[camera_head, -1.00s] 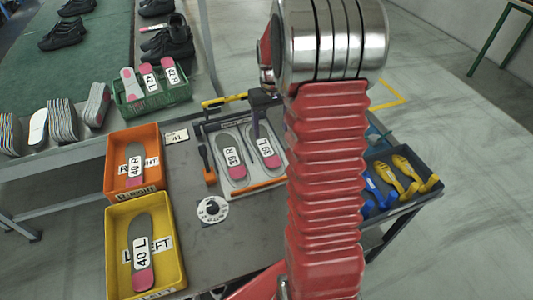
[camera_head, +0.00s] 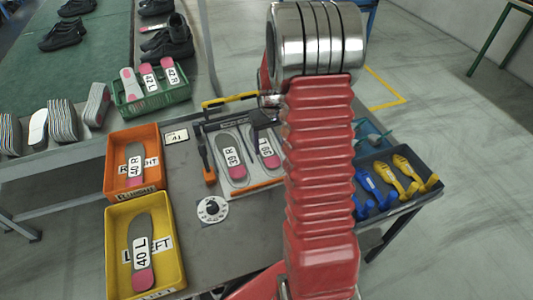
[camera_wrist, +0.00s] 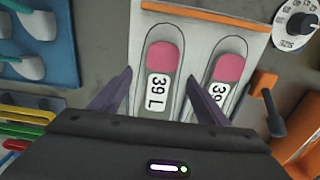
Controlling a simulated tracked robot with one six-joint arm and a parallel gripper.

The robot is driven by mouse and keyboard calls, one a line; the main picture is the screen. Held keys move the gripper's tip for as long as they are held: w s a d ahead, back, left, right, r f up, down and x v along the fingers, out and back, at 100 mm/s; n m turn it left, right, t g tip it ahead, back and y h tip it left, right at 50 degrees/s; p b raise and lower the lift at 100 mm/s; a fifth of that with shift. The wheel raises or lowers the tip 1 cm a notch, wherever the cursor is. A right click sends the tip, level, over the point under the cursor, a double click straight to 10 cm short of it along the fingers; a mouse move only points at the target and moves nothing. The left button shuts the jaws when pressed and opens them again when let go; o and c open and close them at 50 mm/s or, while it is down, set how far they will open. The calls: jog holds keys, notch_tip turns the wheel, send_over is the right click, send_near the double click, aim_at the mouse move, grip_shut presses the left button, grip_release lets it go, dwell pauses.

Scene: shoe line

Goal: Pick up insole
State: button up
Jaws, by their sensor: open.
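Two grey insoles with pink heels lie side by side in a light holder (camera_head: 262,188) on the grey table. The insole marked 39 R (camera_head: 234,172) is on the left in the head view, and the insole marked 39 L (camera_head: 271,160) is on the right, partly hidden by my arm. In the wrist view, my gripper (camera_wrist: 159,75) is open, with its two dark purple fingers on either side of the 39 L insole (camera_wrist: 163,58). The right finger is over the gap beside the 39 R insole (camera_wrist: 229,66). I cannot tell whether the fingers touch anything.
An orange bin (camera_head: 110,160) holds insole 40 R, and a yellow bin (camera_head: 115,225) holds insole 40 L. A dark tray (camera_head: 376,212) with blue and yellow pieces stands right.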

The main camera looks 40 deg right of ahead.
aim_at(270, 156)
notch_tip(270, 156, down, 5)
jog(key=shift+a+r, duration=0.1)
jog(key=shift+a, duration=0.05)
dwell(0.6)
jog(key=c, duration=1.1)
jog(key=shift+r, duration=0.1)
notch_tip(270, 156, up, 10)
jog(key=shift+f, duration=0.1)
dwell(0.5)
